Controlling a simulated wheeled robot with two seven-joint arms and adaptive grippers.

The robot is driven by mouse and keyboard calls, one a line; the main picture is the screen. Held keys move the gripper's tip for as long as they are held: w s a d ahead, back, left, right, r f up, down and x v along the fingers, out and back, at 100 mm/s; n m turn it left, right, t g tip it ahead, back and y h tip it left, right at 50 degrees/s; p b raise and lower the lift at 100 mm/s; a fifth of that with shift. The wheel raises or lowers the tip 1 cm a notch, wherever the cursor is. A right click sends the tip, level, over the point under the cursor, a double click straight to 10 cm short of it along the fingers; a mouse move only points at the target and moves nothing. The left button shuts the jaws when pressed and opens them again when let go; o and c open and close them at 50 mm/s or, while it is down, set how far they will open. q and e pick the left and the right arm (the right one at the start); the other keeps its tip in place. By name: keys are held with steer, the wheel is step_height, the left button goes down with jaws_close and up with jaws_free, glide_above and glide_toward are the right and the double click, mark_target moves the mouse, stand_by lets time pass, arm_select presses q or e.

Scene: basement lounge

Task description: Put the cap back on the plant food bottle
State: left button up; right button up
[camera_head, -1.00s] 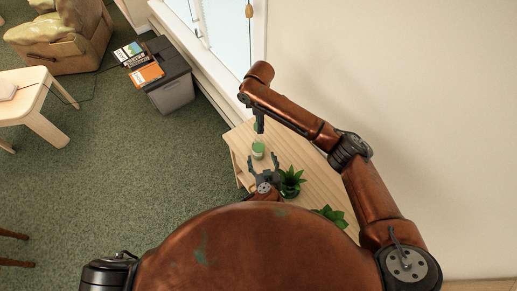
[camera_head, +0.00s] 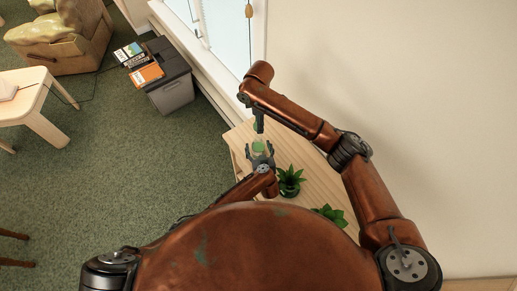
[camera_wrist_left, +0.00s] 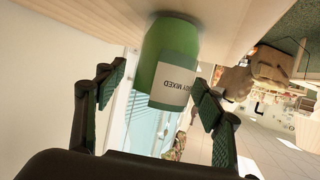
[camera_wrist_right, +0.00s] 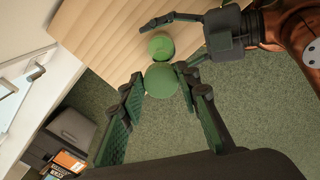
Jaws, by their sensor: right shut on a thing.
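The plant food bottle (camera_head: 258,148), green with a white label, stands upright on the wooden shelf top. It fills the middle of the left wrist view (camera_wrist_left: 172,62). My left gripper (camera_head: 259,151) is open, with one finger on each side of the bottle; gaps show between fingers and bottle. My right gripper (camera_wrist_right: 160,84) is shut on the round green cap (camera_wrist_right: 161,81). In the right wrist view the bottle's green top (camera_wrist_right: 161,45) appears just beyond the cap, apart from it or overlapping in line of sight; the height gap is hard to tell.
Two potted plants (camera_head: 290,180) (camera_head: 331,215) stand on the wooden top (camera_head: 318,187) right of the bottle. A window and a wall lie behind. A grey bin (camera_head: 170,90) with boxes on it stands on the carpet at the upper left.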

arm_select(q)
jaws_close()
arm_select(e)
glide_above(259, 136)
steer(key=shift+s+d+f, duration=0.1)
steer(key=shift+f, duration=2.4)
steer(key=shift+f, duration=0.9)
steer(key=shift+f, duration=0.55)
